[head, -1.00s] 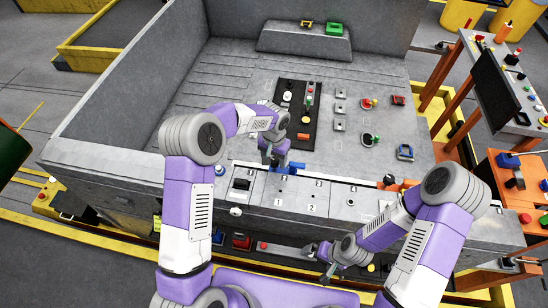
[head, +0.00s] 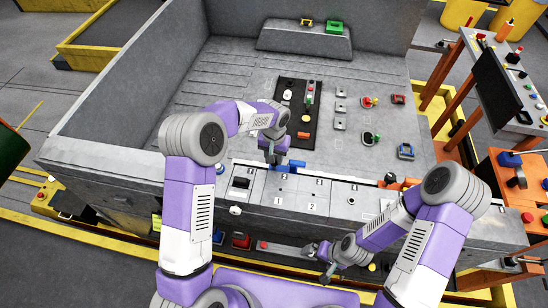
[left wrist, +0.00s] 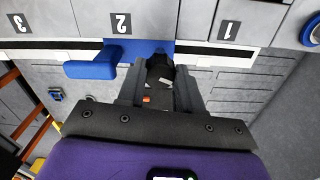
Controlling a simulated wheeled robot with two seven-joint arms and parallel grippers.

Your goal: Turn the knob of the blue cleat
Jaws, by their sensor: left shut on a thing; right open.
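The blue cleat (head: 297,163) sits on the near edge of the large grey bed, above the numbered panels. In the left wrist view its blue arm (left wrist: 90,70) points left from a blue plate (left wrist: 183,47). A dark knob (left wrist: 160,66) stands at that plate, between the fingertips of my left gripper (left wrist: 160,80). The left gripper is shut on this knob, and the fingers partly hide it. In the head view my left gripper (head: 274,156) comes down on the cleat from above. My right gripper (head: 325,262) is open and empty, low in front of the bed's near side.
A dark panel (head: 284,128) with buttons lies on the bed floor beyond the left gripper. Red, green and blue fittings stand to its right. An orange part (head: 392,184) sits on the near edge at right. The bed's tall left wall (head: 125,75) bounds that side.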

